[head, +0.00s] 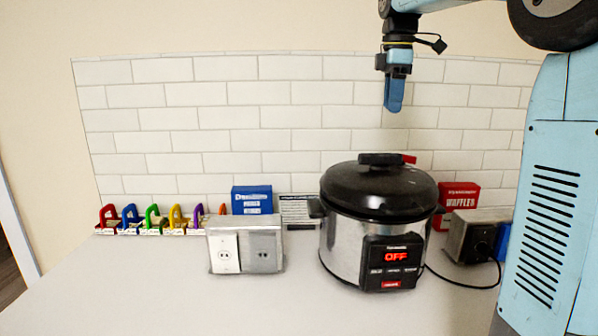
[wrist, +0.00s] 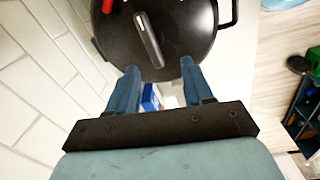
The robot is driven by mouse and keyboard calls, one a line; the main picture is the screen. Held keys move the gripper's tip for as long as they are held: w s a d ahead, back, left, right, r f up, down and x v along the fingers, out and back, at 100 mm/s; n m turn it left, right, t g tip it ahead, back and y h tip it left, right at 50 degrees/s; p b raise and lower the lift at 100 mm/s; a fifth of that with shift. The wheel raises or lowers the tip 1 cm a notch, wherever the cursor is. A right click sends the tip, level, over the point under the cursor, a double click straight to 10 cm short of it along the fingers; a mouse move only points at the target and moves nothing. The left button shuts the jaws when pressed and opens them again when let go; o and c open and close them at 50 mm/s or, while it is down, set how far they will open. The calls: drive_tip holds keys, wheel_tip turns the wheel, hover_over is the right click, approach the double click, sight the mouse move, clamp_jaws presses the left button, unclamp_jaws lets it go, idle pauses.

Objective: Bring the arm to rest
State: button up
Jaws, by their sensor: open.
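My gripper (head: 394,95) hangs above the counter in the head view, pointing down in front of the tiled wall, above the black lid of the cooker (head: 378,205). In the wrist view my gripper (wrist: 160,77) shows two blue fingers spread apart with nothing between them. The cooker's black lid (wrist: 180,45) lies below and beyond the fingertips, and the gripper is clear of it. The cooker's front display reads OFF and its lid is closed.
Outlet boxes (head: 245,251) and a blue box (head: 252,200) stand left of the cooker. Several coloured padlock-like items (head: 152,218) line the wall. A red waffles box (head: 459,197) and a corded metal box (head: 478,235) are right. The front left counter (head: 130,285) is clear.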

drive_tip(key=s+f+m+t, duration=0.2)
drive_tip(key=s+f+m, duration=0.6)
drive_tip(key=s, duration=0.5)
drive_tip(key=s+f+m+t, duration=0.3)
drive_tip(key=s+f+m, duration=0.5)
drive_tip(key=s+f, duration=0.4)
drive_tip(key=shift+s+a, duration=0.35)
drive_tip(key=shift+s, duration=0.65)
drive_tip(key=shift+c, duration=0.3)
